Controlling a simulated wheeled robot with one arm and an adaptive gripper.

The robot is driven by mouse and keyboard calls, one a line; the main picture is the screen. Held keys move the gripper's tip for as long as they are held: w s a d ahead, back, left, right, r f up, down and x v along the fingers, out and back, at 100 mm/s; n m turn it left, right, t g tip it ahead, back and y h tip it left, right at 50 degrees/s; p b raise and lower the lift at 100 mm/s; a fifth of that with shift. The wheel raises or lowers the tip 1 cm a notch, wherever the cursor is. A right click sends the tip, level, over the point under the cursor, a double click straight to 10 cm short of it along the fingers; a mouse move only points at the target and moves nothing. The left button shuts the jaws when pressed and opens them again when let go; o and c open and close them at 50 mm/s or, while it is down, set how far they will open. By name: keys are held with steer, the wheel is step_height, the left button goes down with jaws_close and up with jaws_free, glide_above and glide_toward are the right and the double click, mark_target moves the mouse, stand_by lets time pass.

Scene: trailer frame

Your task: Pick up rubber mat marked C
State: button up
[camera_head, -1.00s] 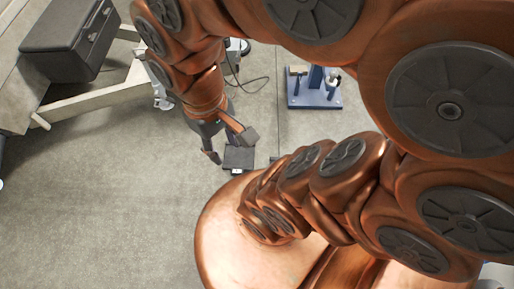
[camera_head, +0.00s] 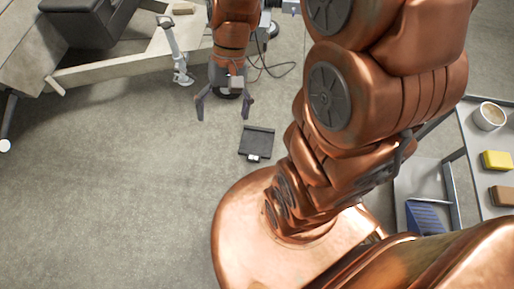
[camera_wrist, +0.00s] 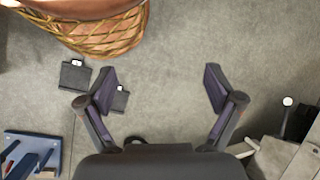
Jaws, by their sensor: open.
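A dark square mat (camera_head: 258,141) with a small white label on its near edge lies flat on the floor in the head view. In the wrist view two dark mats with white labels show: one lies clear on the left (camera_wrist: 74,76), the other (camera_wrist: 120,99) is partly behind a finger. No letter is readable, so I cannot tell which is C. In the head view only one mat shows; my arm may hide the other. My gripper (camera_head: 222,110) is open and empty, fingers spread, left of and beyond the mat; it also shows in the wrist view (camera_wrist: 159,90).
A pale trailer frame (camera_head: 110,70) with a jack stand (camera_head: 175,55) is at the upper left. A cable (camera_head: 272,70) lies on the floor behind. A table with a cup (camera_head: 489,116) and a yellow block (camera_head: 496,160) stands right. A blue stand (camera_wrist: 32,150) shows in the wrist view.

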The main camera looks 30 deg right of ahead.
steer(key=w+d+f+m+t+y+b, duration=0.1)
steer(key=w+d+f+m+y+b, duration=0.15)
steer(key=w+f+b, duration=0.55)
steer(key=w+d+f+m+y+b, duration=0.1)
steer(key=w+f+m+y+b, duration=0.2)
steer(key=f, duration=0.8)
steer(key=m+t+y+b, duration=0.1)
steer(key=m+t+b, duration=0.9)
steer(key=m+b, duration=0.55)
glide_above(259, 156)
steer(key=b, duration=0.1)
step_height(259, 156, down, 49)
steer(key=n, duration=0.2)
steer(key=s+d+f+m+b, duration=0.1)
steer(key=f, duration=0.3)
steer(key=s+d+f+m+t+h+b, duration=0.1)
steer(key=f, duration=0.3)
steer(key=s+d+f+m+t+b, duration=0.1)
steer(key=f+m, duration=0.1)
steer(key=f, duration=0.2)
steer(key=shift+s+d+b, duration=0.35)
steer(key=shift+s+b, duration=0.05)
steer(key=shift+f+b+x, duration=0.1)
steer(key=shift+b+x, duration=0.8)
steer(key=shift+x, duration=0.65)
steer(key=shift+f+b+x, duration=0.15)
steer(key=shift+b+x, duration=0.7)
steer(key=shift+x, duration=0.7)
steer(key=shift+w+a+f, duration=0.15)
steer(key=shift+w+a, duration=0.3)
